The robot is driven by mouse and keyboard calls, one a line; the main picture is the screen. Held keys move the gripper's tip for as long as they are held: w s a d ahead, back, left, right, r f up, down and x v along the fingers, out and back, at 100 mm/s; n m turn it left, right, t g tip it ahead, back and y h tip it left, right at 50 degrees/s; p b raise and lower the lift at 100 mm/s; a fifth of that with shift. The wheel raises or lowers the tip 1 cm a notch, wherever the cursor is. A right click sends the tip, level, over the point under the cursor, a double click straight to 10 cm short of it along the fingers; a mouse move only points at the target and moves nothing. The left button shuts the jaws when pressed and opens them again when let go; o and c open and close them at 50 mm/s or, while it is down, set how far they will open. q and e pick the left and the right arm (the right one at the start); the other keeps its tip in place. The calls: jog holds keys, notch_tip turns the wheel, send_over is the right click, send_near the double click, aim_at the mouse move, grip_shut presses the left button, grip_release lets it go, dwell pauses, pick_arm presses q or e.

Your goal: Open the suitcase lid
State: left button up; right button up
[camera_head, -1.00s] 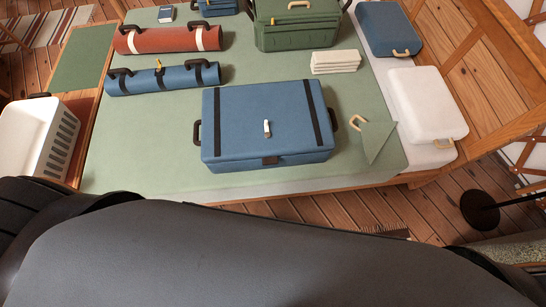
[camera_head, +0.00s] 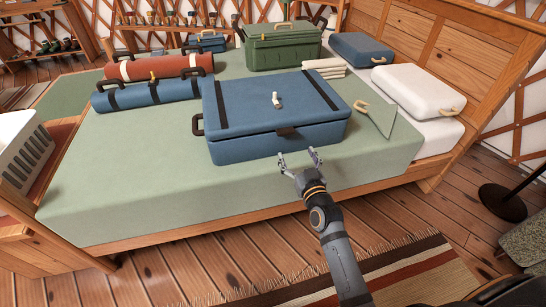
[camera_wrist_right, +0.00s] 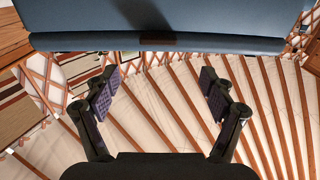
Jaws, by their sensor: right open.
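The blue suitcase (camera_head: 262,105) lies flat on the green bed cover, with two dark straps across its top and its lid down. A dark clasp (camera_head: 286,131) sits at the middle of its front edge and also shows in the right wrist view (camera_wrist_right: 158,41). My left gripper is not in view.
A blue roll (camera_head: 147,96) and a red roll (camera_head: 160,68) lie left of the suitcase. A green box (camera_head: 282,52), folded white cloths (camera_head: 324,67) and a white case (camera_head: 420,92) stand behind and right. The bed cover (camera_head: 130,165) is clear at front left.

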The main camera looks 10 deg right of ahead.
aim_at(287, 133)
jog(key=w, duration=1)
jog(key=shift+w, duration=0.4)
jog(key=c, duration=1.7)
